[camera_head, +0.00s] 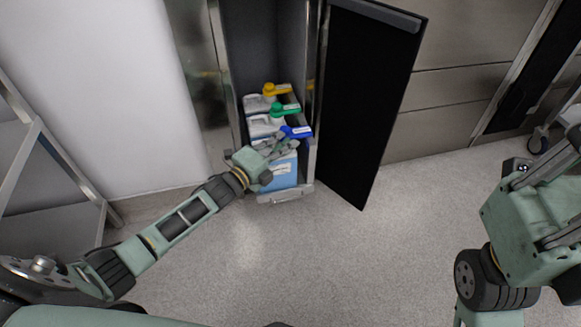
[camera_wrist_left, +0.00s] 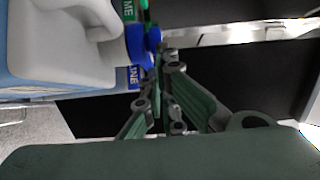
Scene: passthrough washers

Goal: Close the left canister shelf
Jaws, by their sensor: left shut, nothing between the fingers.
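The canister shelf (camera_head: 285,195) sits low in a narrow open cabinet and holds canisters with yellow (camera_head: 276,89), green (camera_head: 285,109) and blue (camera_head: 297,131) caps. My left gripper (camera_head: 287,146) is shut and empty over the front canister, near its blue cap. In the left wrist view, the shut fingers (camera_wrist_left: 160,62) are close beside the blue cap (camera_wrist_left: 142,45) and the white canister top (camera_wrist_left: 65,45); I cannot tell whether they touch. My right gripper (camera_head: 520,170) is at the right edge, away from the shelf, and its fingers are not clear.
A black cabinet door (camera_head: 365,100) stands open to the right of the shelf. Metal panels (camera_head: 455,95) continue to its right. A metal rack (camera_head: 45,150) stands at the far left by the white wall. The grey floor (camera_head: 330,260) in front is clear.

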